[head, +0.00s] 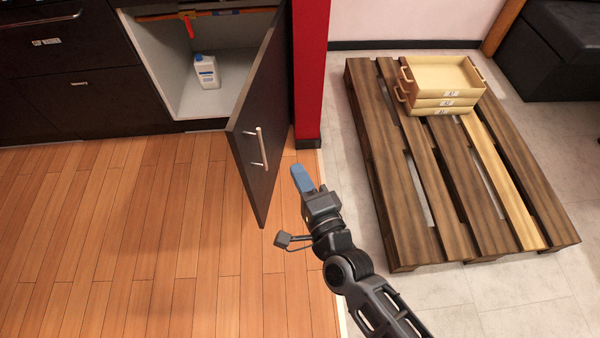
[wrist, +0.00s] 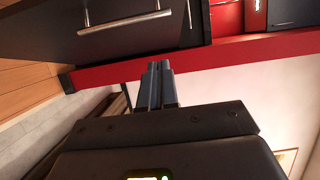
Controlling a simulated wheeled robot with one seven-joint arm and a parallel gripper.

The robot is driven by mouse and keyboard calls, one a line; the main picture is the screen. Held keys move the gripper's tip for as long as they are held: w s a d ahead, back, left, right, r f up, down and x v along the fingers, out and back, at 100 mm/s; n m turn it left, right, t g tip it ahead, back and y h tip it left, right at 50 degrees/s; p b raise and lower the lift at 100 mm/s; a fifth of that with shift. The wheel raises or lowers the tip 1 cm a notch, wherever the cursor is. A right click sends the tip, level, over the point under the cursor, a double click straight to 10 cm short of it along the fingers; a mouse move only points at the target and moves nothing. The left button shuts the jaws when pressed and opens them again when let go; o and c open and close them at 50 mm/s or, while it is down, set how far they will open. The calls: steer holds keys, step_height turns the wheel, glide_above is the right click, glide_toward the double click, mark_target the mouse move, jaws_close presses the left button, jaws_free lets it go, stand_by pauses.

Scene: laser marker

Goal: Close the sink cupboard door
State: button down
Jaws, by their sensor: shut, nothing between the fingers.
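The sink cupboard door (head: 258,125) is dark and stands open, swung out from the cupboard toward me, with a vertical metal bar handle (head: 261,147) on its face. The open cupboard (head: 180,88) has pale inner walls. My gripper (head: 299,174) is shut and empty, to the right of the door on its handle side, with a visible gap to the handle. In the wrist view, my gripper's blue-grey fingers (wrist: 159,76) are together, and the door (wrist: 110,25) with its handle (wrist: 125,22) shows at upper left, beyond the fingertips.
A white bottle (head: 207,72) stands inside the cupboard. A red post (head: 310,65) rises just right of the door hinge side. A wooden pallet (head: 385,150) with stacked trays (head: 440,105) lies to the right. The wooden floor left of the door is clear.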

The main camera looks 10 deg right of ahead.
steer(key=w+a, duration=0.5)
steer(key=w, duration=0.3)
steer(key=shift+w+a+b, duration=0.25)
steer(key=shift+a+b, duration=0.1)
steer(key=shift+b, duration=0.1)
steer(key=shift+a, duration=0.15)
